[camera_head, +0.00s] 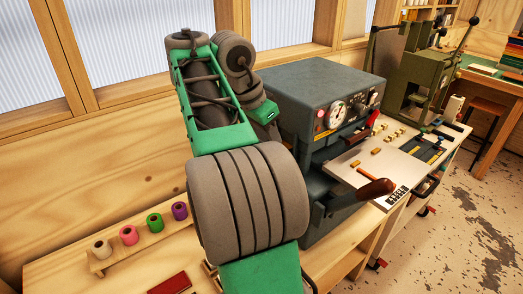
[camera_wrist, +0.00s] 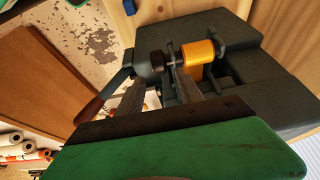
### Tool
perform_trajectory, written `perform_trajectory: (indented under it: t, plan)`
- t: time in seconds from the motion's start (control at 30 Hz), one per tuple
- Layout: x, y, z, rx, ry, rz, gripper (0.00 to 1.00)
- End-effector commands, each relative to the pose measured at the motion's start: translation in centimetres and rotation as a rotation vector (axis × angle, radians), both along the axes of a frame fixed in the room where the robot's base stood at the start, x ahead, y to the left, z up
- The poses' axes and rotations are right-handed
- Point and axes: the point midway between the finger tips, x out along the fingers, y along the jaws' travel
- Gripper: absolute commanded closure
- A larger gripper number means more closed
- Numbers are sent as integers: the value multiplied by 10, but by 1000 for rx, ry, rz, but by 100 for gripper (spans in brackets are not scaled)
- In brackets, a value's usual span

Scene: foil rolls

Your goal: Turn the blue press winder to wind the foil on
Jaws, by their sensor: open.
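The blue-grey press (camera_head: 318,92) stands on the bench in the head view, with a dial and a red knob on its front. In the wrist view, a gold foil roll (camera_wrist: 198,55) sits on the press beside a dark round knob (camera_wrist: 150,63) that looks like the winder. My gripper (camera_wrist: 160,85) is open; its two dark fingers reach toward the knob and roll, with the knob near the gap between them. I cannot tell whether a finger touches it. In the head view my arm hides the fingers and the winder.
The press lever has a brown handle (camera_head: 376,188), jutting out at the front. A pale table (camera_head: 365,160) with small brass pieces lies to the right. A green press (camera_head: 425,75) stands beyond. A wooden rack (camera_head: 130,254) holds several coloured rolls at left.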

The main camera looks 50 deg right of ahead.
Motion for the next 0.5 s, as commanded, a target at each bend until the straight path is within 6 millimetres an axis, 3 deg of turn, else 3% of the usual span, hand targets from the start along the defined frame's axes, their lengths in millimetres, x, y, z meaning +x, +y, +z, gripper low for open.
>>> perform_trajectory:
  t: [0.33, 0.5]
  plan:
    - [-5, -20, -59, 1, 1, 1, 56]
    - [-6, -27, -72, 0, 0, 1, 56]
